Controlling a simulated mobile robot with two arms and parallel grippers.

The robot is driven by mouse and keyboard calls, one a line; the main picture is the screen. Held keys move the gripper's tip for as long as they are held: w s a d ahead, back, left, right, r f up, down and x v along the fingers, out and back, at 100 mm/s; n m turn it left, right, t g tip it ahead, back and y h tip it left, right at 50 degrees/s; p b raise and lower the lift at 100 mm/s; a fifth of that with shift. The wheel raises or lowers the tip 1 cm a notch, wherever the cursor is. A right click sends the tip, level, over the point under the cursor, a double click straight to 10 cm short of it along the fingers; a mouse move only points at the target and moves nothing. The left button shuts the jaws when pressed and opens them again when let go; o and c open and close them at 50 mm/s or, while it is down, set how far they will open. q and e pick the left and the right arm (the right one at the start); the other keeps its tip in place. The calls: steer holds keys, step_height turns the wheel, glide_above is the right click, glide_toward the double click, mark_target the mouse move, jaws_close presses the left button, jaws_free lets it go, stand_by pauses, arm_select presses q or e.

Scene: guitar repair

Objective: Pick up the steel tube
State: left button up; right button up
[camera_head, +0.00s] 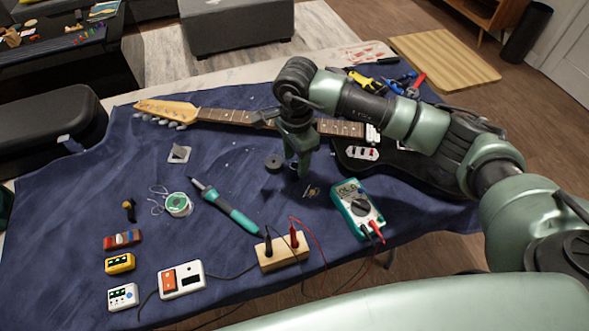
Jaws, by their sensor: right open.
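I cannot make out a steel tube for certain. A short, dark, round piece (273,162) stands on the blue cloth just left of my right gripper; the picture is too small to tell whether it is a tube. My right gripper (304,174) points down over the cloth, open, with nothing visible between its fingers. A small metallic part (312,191) lies just below its fingertips, partly unclear. My left gripper is not in view.
An electric guitar (225,117) lies behind my right gripper, its body partly hidden by my arm. A multimeter (357,208) lies to the right. A soldering iron (229,209), solder spool (178,204) and wooden block with leads (283,254) lie left and in front. The cloth's left side (70,190) is clear.

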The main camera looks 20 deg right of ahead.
mark_target(295, 165)
steer(key=f, duration=0.4)
steer(key=shift+w+f+p, duration=0.15)
steer(key=shift+w+p, duration=0.05)
steer(key=shift+p, duration=0.2)
jaws_close()
